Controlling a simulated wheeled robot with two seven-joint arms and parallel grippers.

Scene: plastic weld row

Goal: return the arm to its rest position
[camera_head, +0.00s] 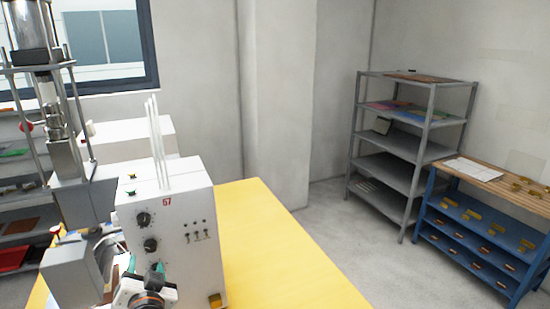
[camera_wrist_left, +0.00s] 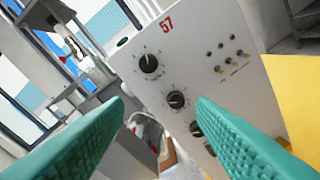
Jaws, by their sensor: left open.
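My left gripper (camera_head: 145,274) is low in the head view, in front of the white control box (camera_head: 180,215) marked 57. In the left wrist view its two green fingers stand wide apart, and the left gripper (camera_wrist_left: 163,108) is open with nothing between the fingers. The box's panel (camera_wrist_left: 205,60) with black knobs and small switches fills the middle of that view, beyond the fingertips. I see no contact, but the exact gap is hard to tell. My right gripper is in neither view.
The box stands on a yellow table (camera_head: 270,250), whose right part is bare. A press with metal columns (camera_head: 70,120) rises at the left. A grey shelf (camera_head: 405,150) and a blue workbench (camera_head: 480,230) stand at the right. The floor between is clear.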

